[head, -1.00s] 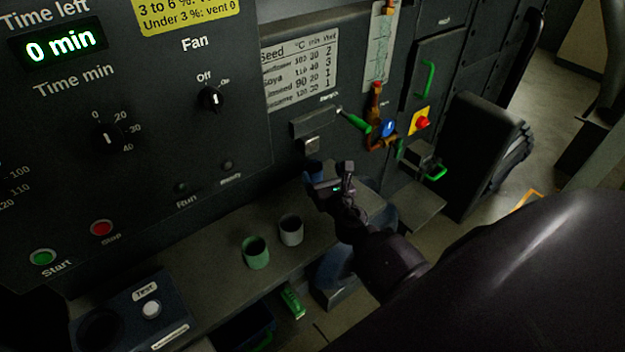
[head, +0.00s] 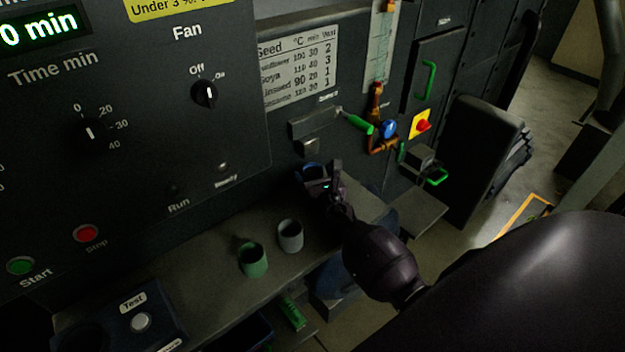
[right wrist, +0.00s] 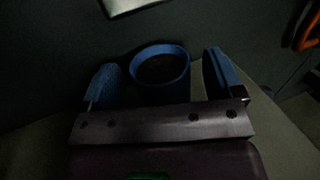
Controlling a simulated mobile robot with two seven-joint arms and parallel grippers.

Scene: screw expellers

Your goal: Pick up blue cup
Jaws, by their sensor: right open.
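The blue cup (right wrist: 161,75) stands upright on the shelf between the two blue-padded fingers of my right gripper (right wrist: 163,82) in the right wrist view. Gaps show on both sides of the cup, so the fingers are open and apart from it. In the head view the blue cup (head: 311,172) is partly hidden behind my right gripper (head: 318,180), at the back of the shelf beneath the sample spout. My left gripper is in neither view.
A green cup (head: 253,261) and a grey cup (head: 290,236) stand on the shelf (head: 215,285) left of my right arm. A test box (head: 140,318) sits at the shelf's left end. The dark control panel (head: 130,170) rises behind.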

